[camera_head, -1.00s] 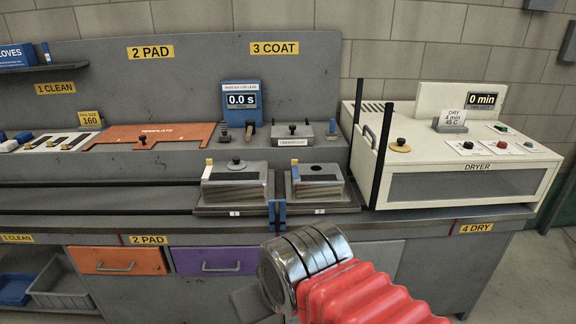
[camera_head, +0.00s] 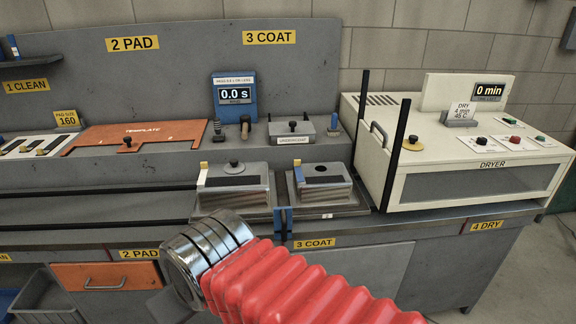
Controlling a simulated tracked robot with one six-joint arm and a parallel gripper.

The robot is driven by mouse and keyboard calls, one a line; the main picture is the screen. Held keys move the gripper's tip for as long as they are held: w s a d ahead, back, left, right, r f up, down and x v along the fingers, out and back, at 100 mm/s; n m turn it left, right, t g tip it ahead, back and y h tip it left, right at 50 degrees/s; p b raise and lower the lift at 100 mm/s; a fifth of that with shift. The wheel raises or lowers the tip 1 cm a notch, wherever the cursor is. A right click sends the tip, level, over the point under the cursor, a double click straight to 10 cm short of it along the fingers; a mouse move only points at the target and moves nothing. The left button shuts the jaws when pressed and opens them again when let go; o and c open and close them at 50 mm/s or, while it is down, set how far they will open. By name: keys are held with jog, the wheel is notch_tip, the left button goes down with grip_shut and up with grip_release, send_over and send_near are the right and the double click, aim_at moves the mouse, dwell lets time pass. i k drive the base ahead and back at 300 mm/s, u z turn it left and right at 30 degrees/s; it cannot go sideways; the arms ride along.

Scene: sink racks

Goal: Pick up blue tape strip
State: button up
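A narrow blue strip (camera_head: 299,174) stands at the left end of the right lidded metal box (camera_head: 324,189), which sits in a tray on the counter. A second blue piece (camera_head: 283,221) is at the counter's front edge, between the two box trays. I cannot tell for sure which is the tape strip. My chrome wrist and red arm sleeve cross the lower middle, in front of and below both. A dark grey part of my gripper (camera_head: 166,304) shows below the wrist. Its fingers cannot be made out, nor whether it holds anything.
A left metal box (camera_head: 234,191) with a yellowish strip stands beside the right one. An orange template (camera_head: 140,137) lies behind to the left. A blue timer (camera_head: 236,99) reads 0.0 s. The white dryer (camera_head: 470,180) and its two black posts stand close on the right.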

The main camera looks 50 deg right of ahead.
aim_at(299, 174)
jog(key=z, duration=0.25)
jog(key=i, duration=0.85)
jog(key=z, duration=0.65)
